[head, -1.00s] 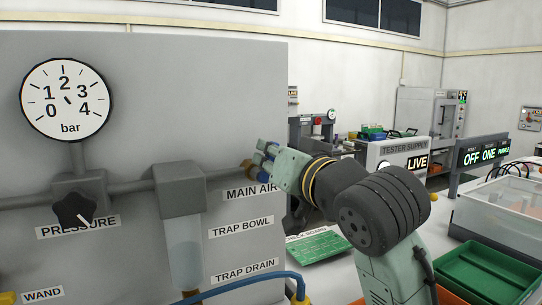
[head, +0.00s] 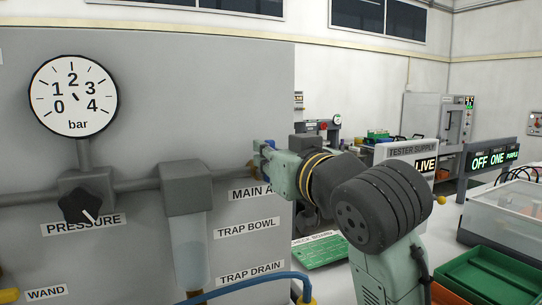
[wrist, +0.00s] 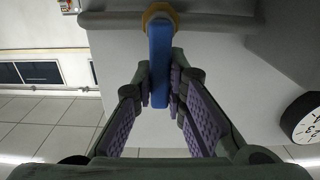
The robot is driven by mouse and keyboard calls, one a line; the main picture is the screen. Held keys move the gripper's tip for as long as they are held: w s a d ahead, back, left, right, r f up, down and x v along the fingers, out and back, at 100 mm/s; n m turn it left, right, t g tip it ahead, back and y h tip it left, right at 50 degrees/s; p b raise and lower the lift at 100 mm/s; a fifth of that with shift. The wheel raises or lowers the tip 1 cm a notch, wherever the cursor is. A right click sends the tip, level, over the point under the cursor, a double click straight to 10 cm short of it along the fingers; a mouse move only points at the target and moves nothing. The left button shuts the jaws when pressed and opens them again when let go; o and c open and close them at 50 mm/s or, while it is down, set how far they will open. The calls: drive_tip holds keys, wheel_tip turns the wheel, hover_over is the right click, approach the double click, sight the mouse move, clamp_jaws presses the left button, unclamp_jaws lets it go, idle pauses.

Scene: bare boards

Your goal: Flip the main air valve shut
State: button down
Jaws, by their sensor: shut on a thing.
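The main air valve is a brass-coloured fitting (wrist: 160,10) on a grey pipe (wrist: 110,20), with a flat blue handle (wrist: 160,68). In the wrist view the handle points away from the pipe, across its line. My gripper (wrist: 161,85) is shut on the blue handle, with a purple-padded finger on each side. In the head view my gripper (head: 264,160) is at the right end of the panel's pipe (head: 136,185), in front of the MAIN AIR label (head: 247,195). It hides most of the valve and the label's end there.
The grey panel (head: 150,75) carries a pressure gauge (head: 73,97), a black pressure knob (head: 80,207) and a trap block (head: 187,188) with a clear bowl below. A blue hose (head: 240,283) curves along the bottom. Green trays (head: 487,275) sit at the right.

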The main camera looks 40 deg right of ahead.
drive_tip(key=c, duration=1.6)
unclamp_jaws()
drive_tip(key=shift+s, duration=0.1)
drive_tip(key=v, duration=1.2)
drive_tip(key=shift+f, duration=0.15)
